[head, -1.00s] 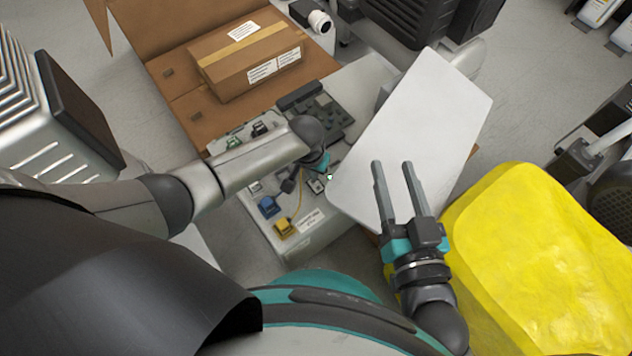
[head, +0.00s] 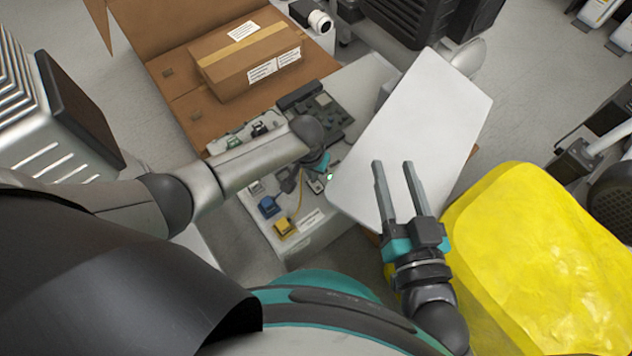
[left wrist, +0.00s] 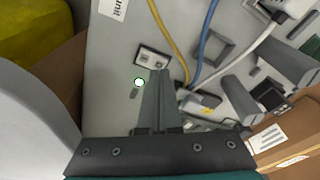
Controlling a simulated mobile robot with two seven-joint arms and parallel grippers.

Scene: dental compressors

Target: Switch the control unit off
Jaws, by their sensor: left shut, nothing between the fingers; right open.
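The control unit (head: 318,244) is a light grey open box in the middle of the head view, with coloured plugs and cables inside. My right gripper (head: 391,165) is open and empty.
A white panel (head: 440,120) stands tilted right of the unit, behind my right gripper. Blue (head: 269,206) and yellow (head: 285,227) plugs sit near the unit's front. A cardboard box (head: 245,60) lies behind, and a yellow bag-like object (head: 545,260) fills the right.

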